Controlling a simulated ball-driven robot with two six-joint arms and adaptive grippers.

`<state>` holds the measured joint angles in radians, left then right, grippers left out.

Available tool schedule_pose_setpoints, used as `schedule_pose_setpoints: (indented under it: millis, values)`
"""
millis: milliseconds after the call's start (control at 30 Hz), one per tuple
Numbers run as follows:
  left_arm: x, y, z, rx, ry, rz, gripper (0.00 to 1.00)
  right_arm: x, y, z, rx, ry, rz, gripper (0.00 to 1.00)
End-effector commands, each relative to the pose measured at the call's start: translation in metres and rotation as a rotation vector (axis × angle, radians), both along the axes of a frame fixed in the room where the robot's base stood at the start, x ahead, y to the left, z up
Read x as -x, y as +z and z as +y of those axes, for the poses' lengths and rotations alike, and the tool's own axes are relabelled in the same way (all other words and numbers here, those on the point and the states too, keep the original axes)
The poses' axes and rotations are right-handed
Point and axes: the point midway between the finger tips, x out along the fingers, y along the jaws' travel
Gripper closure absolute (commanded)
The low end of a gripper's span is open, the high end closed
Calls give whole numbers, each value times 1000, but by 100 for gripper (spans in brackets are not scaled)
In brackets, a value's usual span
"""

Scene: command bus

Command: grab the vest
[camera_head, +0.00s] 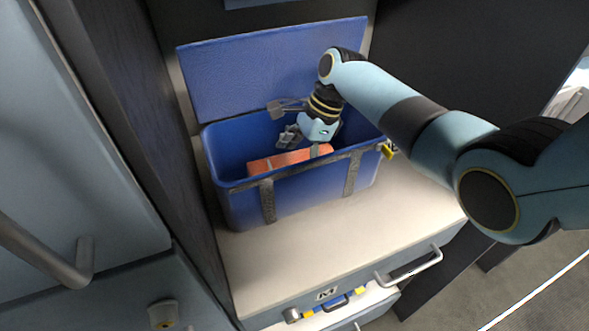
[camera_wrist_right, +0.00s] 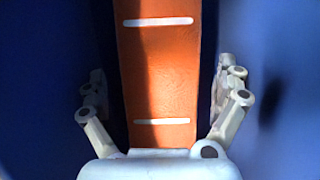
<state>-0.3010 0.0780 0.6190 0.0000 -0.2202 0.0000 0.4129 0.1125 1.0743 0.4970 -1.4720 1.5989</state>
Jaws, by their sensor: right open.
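The vest (camera_head: 285,160) is an orange folded piece with pale stripes, lying inside an open blue box. In the right wrist view the vest (camera_wrist_right: 158,75) runs up the middle of the picture, with two white stripes across it. My right gripper (camera_head: 288,122) reaches down into the box over the vest. Its fingers are open, one on each side of the vest in the wrist view (camera_wrist_right: 160,105). I cannot tell whether they touch it. My left gripper is not in view.
The blue box (camera_head: 310,190) has dark straps and a raised lid (camera_head: 270,70) behind. It stands on a pale counter (camera_head: 330,235) above a drawer with a metal handle (camera_head: 410,268). Cabinet walls close in on the left and behind.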

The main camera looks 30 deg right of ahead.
Motion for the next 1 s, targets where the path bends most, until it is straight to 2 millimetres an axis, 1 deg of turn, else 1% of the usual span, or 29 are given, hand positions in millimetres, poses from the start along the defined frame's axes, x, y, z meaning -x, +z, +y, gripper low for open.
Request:
schedule_pose_setpoints:
  millis: [233, 667, 900, 1000]
  values:
    - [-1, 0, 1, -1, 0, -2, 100, 0, -2, 1, 0, 1, -1, 0]
    - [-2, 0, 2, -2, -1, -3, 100, 0, -2, 1, 0, 0, -1, 56]
    - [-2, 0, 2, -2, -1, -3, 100, 0, -2, 1, 0, 0, -1, 57]
    - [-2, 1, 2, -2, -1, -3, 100, -1, 2, 1, 0, -1, -2, 57]
